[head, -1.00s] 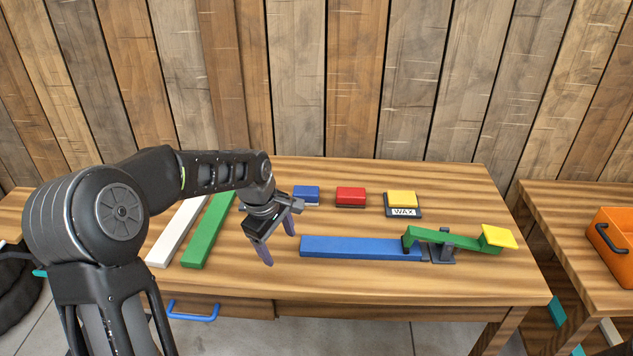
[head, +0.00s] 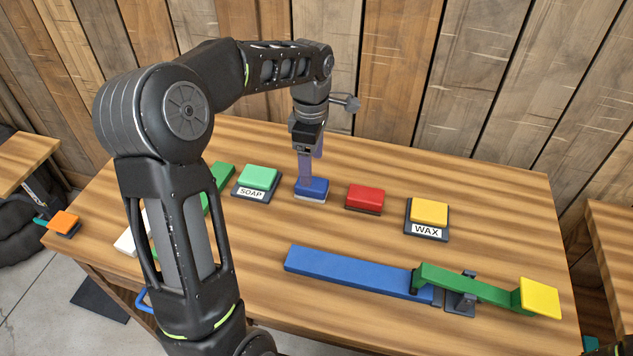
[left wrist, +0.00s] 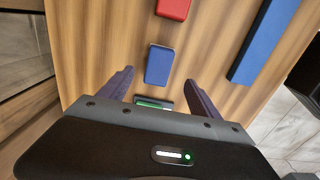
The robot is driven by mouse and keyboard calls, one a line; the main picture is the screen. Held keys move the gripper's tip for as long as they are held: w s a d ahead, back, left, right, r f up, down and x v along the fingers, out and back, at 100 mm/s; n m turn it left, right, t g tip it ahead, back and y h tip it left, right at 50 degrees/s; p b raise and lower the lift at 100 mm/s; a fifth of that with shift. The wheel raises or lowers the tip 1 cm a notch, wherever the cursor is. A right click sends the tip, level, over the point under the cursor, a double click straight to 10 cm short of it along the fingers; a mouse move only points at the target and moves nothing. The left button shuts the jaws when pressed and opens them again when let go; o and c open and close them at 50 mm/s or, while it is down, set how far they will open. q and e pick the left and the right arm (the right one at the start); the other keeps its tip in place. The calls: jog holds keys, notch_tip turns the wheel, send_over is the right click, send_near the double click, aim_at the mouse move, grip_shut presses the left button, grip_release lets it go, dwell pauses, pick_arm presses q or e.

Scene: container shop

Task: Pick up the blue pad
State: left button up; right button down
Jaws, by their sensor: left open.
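The blue pad (head: 311,187) is a small block with a pale base, lying on the wooden table between the green SOAP pad and the red pad. It also shows in the left wrist view (left wrist: 159,65), ahead of the fingertips and between their lines. My left gripper (head: 311,172) points down at the blue pad from above, its fingers overlapping the pad's far edge in the head view. In the left wrist view my left gripper (left wrist: 160,88) is open with nothing between its fingers. My right gripper is not in view.
The red pad (head: 364,198) sits close to the right. The green SOAP pad (head: 257,178) is to the left, the yellow WAX pad (head: 429,212) further right. A long blue bar (head: 350,273) and a green lever (head: 465,284) with a yellow plate lie nearer the front.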

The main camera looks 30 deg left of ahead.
aim_at(312, 188)
pick_arm(q)
jog(key=shift+f, duration=1.35)
jog(key=shift+w+a+f+p, duration=0.1)
jog(key=shift+f+p, duration=0.45)
jog(key=shift+f, duration=2.1)
jog(key=c, duration=1.5)
